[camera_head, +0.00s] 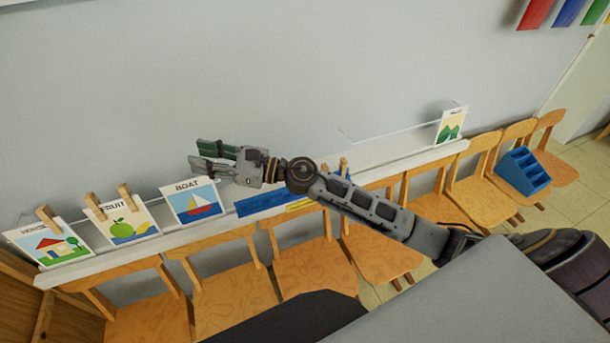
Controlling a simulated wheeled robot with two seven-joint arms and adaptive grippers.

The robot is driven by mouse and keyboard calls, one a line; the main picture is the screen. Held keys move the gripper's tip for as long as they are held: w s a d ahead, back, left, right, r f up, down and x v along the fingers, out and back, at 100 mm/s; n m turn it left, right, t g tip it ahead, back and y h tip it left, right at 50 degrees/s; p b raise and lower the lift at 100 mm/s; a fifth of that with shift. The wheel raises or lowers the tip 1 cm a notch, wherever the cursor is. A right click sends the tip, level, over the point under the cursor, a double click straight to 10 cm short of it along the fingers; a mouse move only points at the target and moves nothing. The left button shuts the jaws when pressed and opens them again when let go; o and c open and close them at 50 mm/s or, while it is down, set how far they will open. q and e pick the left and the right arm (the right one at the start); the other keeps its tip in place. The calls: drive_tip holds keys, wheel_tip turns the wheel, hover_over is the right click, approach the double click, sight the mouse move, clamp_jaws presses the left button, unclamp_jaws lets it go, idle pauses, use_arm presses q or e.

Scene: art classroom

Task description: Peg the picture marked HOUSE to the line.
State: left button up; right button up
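The HOUSE picture (52,246), a white card with a red-roofed house, leans at the far left of a white ledge (90,262). A wooden peg (48,217) shows at its top edge; I cannot tell whether it grips the card. A thin pale line (392,133) shows in front of the wall at the right; its left course is hard to trace. My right gripper (200,156) is above the ledge, above and right of the BOAT picture (194,202) in the view. It is open, with nothing seen between its fingers. My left gripper is out of view.
The FRUIT picture (120,222) stands between HOUSE and BOAT, with two pegs at its top. A hills picture (451,126) is at the ledge's right end. A blue item (262,202) lies under my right arm. Several wooden chairs (235,291) line the ledge's front; one bears a blue tray (524,171).

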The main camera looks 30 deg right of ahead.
drive_tip(key=s+d+f+n+g+h, duration=0.1)
drive_tip(key=d+f+n+g+h, duration=0.25)
drive_tip(key=f+n, duration=0.35)
drive_tip(key=s+d+f+n+g+h, duration=0.15)
drive_tip(key=f+n+g+h, duration=0.25)
drive_tip(key=n, duration=0.6)
drive_tip(key=w+d+n+h, duration=0.1)
drive_tip(key=d+h, duration=0.2)
drive_tip(key=d, duration=0.4)
drive_tip(key=w+d+f+n+h, duration=0.1)
drive_tip(key=w+d+n+h, duration=0.1)
drive_tip(key=d, duration=0.6)
drive_tip(key=w+d+n+h, duration=0.1)
drive_tip(key=d+n+h, duration=0.1)
drive_tip(key=d+h, duration=0.3)
drive_tip(key=d, duration=0.3)
drive_tip(key=shift+w+f, duration=0.3)
drive_tip(key=shift+w, duration=0.1)
drive_tip(key=shift+f+t, duration=0.1)
drive_tip(key=shift+t, duration=0.15)
